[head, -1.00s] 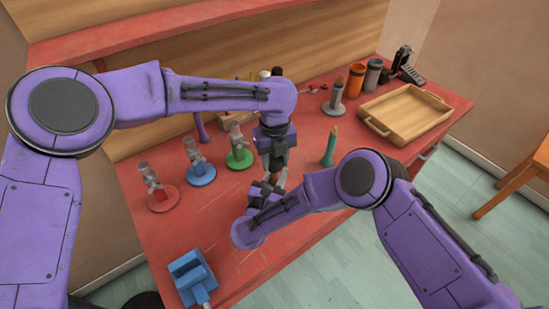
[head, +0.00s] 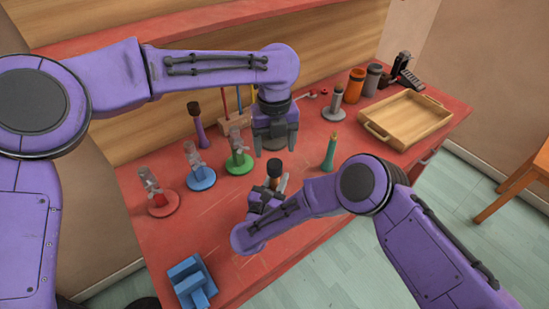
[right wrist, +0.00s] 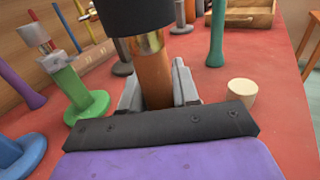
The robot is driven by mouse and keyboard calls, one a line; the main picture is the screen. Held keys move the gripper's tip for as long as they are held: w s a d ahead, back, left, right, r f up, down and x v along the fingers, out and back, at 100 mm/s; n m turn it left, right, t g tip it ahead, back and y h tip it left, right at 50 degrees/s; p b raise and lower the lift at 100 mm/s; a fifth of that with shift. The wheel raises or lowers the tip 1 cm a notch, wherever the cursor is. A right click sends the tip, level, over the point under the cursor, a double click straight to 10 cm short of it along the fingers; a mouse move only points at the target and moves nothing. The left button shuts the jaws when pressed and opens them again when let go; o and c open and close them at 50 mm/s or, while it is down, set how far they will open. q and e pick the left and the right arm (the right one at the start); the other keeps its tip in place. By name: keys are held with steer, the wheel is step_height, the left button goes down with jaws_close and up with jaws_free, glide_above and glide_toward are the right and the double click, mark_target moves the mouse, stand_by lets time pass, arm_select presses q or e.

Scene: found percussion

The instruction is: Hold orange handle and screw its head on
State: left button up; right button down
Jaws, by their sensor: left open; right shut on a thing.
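The orange handle (right wrist: 153,78) stands upright in the right wrist view, with a brass collar at its top. A black head (right wrist: 137,14) sits on the collar; it shows dark in the head view (head: 275,168). How tightly it is seated I cannot tell. My right gripper (head: 268,194) is shut around the handle below the collar, and its own arm partly hides it in the head view. My left gripper (head: 276,147) is open, pointing down, behind and above the black head and apart from it.
Clamp stands with red (head: 163,204), blue (head: 201,179) and green (head: 239,163) bases stand left. A purple handle (head: 202,134) with a dark top is behind them. A green handle (head: 329,154) stands right, near a wooden tray (head: 447,121).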

arm_select(q)
step_height(320, 180, up, 5)
steer(key=shift+f, duration=0.15)
arm_select(e)
steer(key=c, duration=0.8)
jaws_free()
steer(key=shift+o, duration=0.2)
arm_select(q)
steer(key=shift+f, duration=0.1)
arm_select(e)
steer(key=shift+a, duration=0.1)
arm_select(q)
step_height(320, 180, down, 4)
steer(key=b, duration=0.4)
steer(key=shift+f, duration=0.15)
arm_select(e)
steer(key=v, duration=1)
steer(key=shift+f, duration=0.15)
steer(key=shift+s, duration=0.2)
